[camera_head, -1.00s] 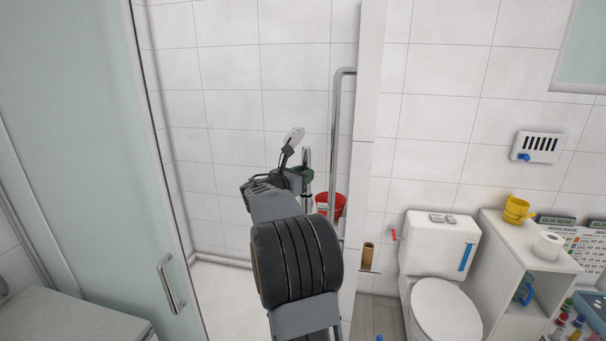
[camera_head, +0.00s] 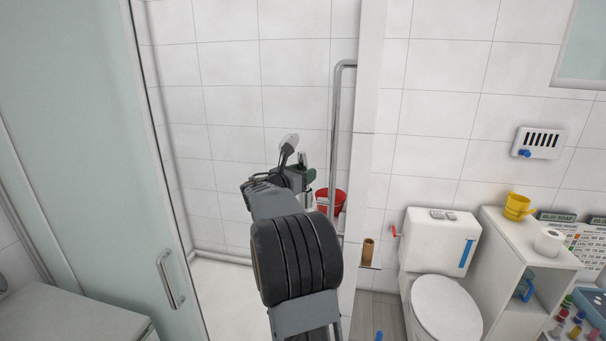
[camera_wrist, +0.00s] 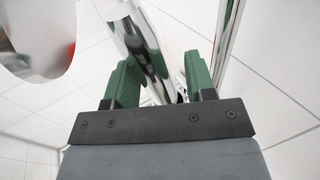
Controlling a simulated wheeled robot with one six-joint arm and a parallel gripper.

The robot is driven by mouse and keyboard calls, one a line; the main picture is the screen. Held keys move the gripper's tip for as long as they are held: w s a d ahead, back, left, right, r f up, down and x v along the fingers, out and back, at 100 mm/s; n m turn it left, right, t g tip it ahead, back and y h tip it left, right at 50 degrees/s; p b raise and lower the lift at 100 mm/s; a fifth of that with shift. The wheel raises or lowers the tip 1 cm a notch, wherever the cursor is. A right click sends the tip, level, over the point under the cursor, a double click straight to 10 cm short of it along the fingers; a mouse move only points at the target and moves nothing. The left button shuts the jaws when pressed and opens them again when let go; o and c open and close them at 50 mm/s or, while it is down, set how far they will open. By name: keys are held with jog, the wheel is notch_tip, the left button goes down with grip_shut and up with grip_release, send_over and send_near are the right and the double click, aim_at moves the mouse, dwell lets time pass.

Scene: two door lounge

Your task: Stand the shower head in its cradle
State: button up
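A pale oval disc on a dark stalk, apparently the shower head (camera_head: 289,141), stands just above my gripper (camera_head: 306,173) in the head view. In the wrist view a large shiny rounded piece fills the upper left (camera_wrist: 35,38). The two green fingers of my gripper (camera_wrist: 162,80) are apart there, with a chrome tube (camera_wrist: 143,45) running between them. I cannot tell whether both fingers press on the tube. My forearm hides what lies below the gripper. I cannot make out the cradle in either view.
A chrome rail (camera_head: 337,120) runs up the shower wall just right of my gripper. A red bucket (camera_head: 331,201) is behind it. A partition edge (camera_head: 366,120) stands right of the rail, and a glass door (camera_head: 80,130) stands at left. A toilet (camera_head: 443,300) is beyond the partition.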

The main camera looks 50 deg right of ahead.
jog(key=shift+o, duration=0.9)
jog(key=shift+a+f, duration=0.1)
jog(key=shift+a, duration=0.1)
jog(key=s+a+b, duration=0.1)
jog(key=a+b, duration=0.3)
jog(key=a, duration=0.9)
jog(key=shift+a, duration=0.2)
